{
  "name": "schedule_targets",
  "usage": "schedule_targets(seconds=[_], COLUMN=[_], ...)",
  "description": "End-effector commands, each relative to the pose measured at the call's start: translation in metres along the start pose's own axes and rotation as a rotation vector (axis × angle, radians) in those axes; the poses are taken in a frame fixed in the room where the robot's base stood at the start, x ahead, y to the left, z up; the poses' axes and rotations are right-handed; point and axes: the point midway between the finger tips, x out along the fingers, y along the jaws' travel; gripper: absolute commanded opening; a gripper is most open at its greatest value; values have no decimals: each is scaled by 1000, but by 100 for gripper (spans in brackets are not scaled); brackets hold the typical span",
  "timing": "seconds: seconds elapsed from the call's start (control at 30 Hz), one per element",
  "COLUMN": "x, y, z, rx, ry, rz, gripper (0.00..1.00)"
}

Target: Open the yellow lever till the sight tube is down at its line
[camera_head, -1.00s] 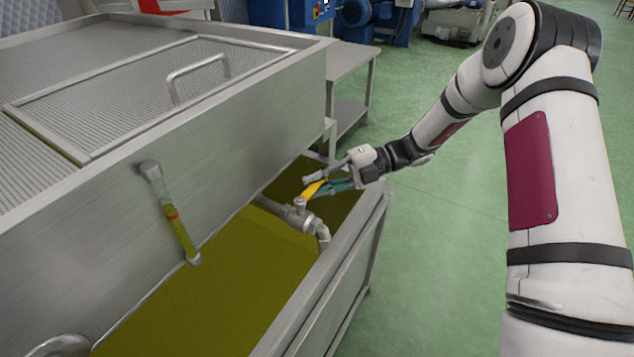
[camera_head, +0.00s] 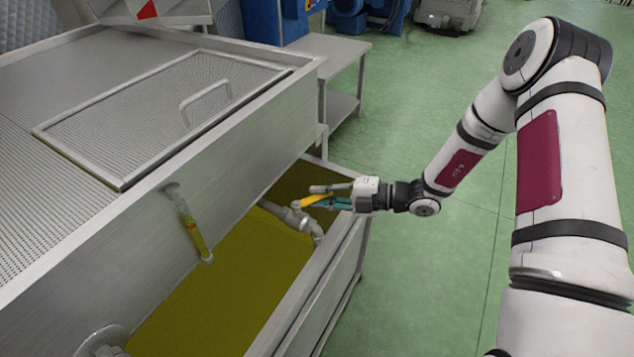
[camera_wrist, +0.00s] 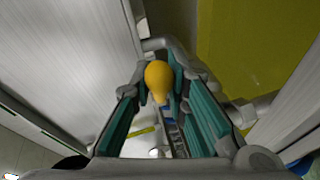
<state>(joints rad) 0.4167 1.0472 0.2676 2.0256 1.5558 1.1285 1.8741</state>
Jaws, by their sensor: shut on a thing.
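The yellow lever (camera_head: 317,200) sits on a grey valve (camera_head: 296,216) above the oil trough. My gripper (camera_head: 322,197) is closed around the lever from the right; the wrist view shows its rounded yellow end (camera_wrist: 157,80) between the teal finger pads. The sight tube (camera_head: 196,236) slants down the front wall of the steel tank. Yellow-green liquid fills its lower part, and a red line (camera_head: 189,220) marks it. The liquid's top looks close to the red line, perhaps slightly above; the exact gap is too small to tell.
The steel tank (camera_head: 240,118) with its mesh lid and handle fills the left. The trough (camera_head: 330,268) below holds yellow-green oil (camera_head: 225,300); its steel rim runs beneath my gripper. A steel side table (camera_head: 335,55) stands behind. Green floor on the right is clear.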

Motion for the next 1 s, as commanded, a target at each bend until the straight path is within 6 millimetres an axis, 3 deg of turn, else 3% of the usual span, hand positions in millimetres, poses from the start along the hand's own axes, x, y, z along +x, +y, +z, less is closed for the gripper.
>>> schedule_targets(seconds=[0.5,1.0], x=[-15,-17], y=[-6,-9], z=[-22,-23], rx=[80,91], ry=[-350,-433], rz=[77,96], gripper=[0,0])
